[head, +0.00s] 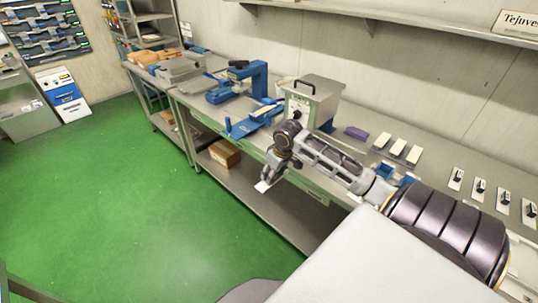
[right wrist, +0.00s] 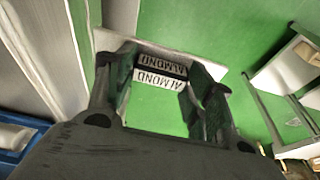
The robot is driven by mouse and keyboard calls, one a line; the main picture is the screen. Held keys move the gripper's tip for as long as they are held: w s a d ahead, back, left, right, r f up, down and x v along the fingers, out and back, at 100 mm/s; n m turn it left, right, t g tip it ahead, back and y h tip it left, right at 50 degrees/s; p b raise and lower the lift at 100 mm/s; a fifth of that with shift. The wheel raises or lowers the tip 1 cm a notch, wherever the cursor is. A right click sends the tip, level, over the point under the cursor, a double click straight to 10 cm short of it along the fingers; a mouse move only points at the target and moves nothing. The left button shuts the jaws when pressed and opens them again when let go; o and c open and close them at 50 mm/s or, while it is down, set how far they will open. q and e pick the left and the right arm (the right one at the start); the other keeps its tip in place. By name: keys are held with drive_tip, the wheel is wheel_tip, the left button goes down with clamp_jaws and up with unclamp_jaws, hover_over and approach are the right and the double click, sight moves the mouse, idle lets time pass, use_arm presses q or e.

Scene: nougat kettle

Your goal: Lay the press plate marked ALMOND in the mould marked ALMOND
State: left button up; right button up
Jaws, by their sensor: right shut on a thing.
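My right gripper (head: 272,172) is shut on a press plate (head: 262,186), which hangs past the front edge of the bench, over the green floor. In the right wrist view the plate (right wrist: 162,70) sits between the two fingers of the gripper (right wrist: 160,95). No mould with a readable ALMOND mark shows. Three pale blocks (head: 398,147) stand on the bench to the right, their marks too small to read. My left gripper is not in view.
A long steel bench (head: 228,128) runs along the wall. A cardboard box (head: 225,153) lies on the lower shelf.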

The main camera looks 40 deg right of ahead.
drive_tip(key=d+r, duration=0.1)
drive_tip(key=r, duration=0.1)
drive_tip(key=d+r, duration=0.1)
drive_tip(key=shift+w+d+r+p, duration=0.1)
drive_tip(key=shift+d+r+p, duration=0.2)
drive_tip(key=shift+r+p, duration=0.05)
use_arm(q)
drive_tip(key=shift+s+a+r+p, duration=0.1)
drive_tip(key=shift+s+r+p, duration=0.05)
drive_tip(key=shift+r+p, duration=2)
use_arm(e)
drive_tip(key=w+a+r, duration=0.1)
drive_tip(key=r, duration=0.9)
drive_tip(key=w+a+r, duration=0.1)
drive_tip(key=w+r, duration=0.1)
drive_tip(key=r, duration=0.8)
drive_tip(key=shift+w+r, duration=0.25)
drive_tip(key=shift+w, duration=0.05)
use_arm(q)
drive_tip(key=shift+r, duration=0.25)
use_arm(e)
drive_tip(key=shift+a+r, duration=0.1)
drive_tip(key=shift+a, duration=0.05)
